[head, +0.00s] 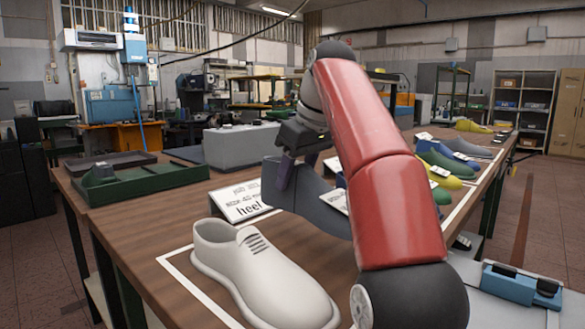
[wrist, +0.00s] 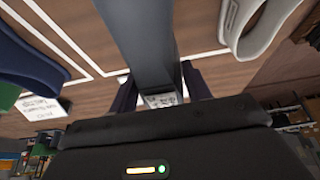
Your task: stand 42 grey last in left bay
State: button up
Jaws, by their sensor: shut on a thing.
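My gripper (head: 297,166) is shut on a blue-grey last (head: 303,194), beside the heel card and behind the white shoe. In the wrist view the grey last (wrist: 155,45) runs up between the two dark fingers, with a small label (wrist: 162,100) near them. Its number is not readable, and my red arm hides part of it in the head view. I cannot tell whether it touches the table. Which marked place is the left bay is unclear.
A white shoe (head: 262,277) stands in a white outline at the front. A printed card (head: 243,203) reads "heel". Green (head: 446,160), yellow (head: 440,177) and grey (head: 472,147) lasts line the right side. A grey box (head: 240,146) stands behind. Table between tray and shoe is clear.

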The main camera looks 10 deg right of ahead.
aim_at(308, 171)
jog(key=shift+s+f, duration=0.1)
jog(key=shift+f, duration=1.45)
jog(key=shift+f+b, duration=1)
jog(key=shift+f, duration=0.35)
jog(key=shift+f, duration=0.1)
jog(key=o, duration=1.6)
jog(key=shift+f, duration=0.1)
jog(key=shift+c, duration=0.2)
jog(key=p+v, duration=0.2)
jog(key=v, duration=0.3)
jog(key=shift+r, duration=0.35)
jog(key=shift+v, duration=1.1)
jog(key=shift+s, duration=0.1)
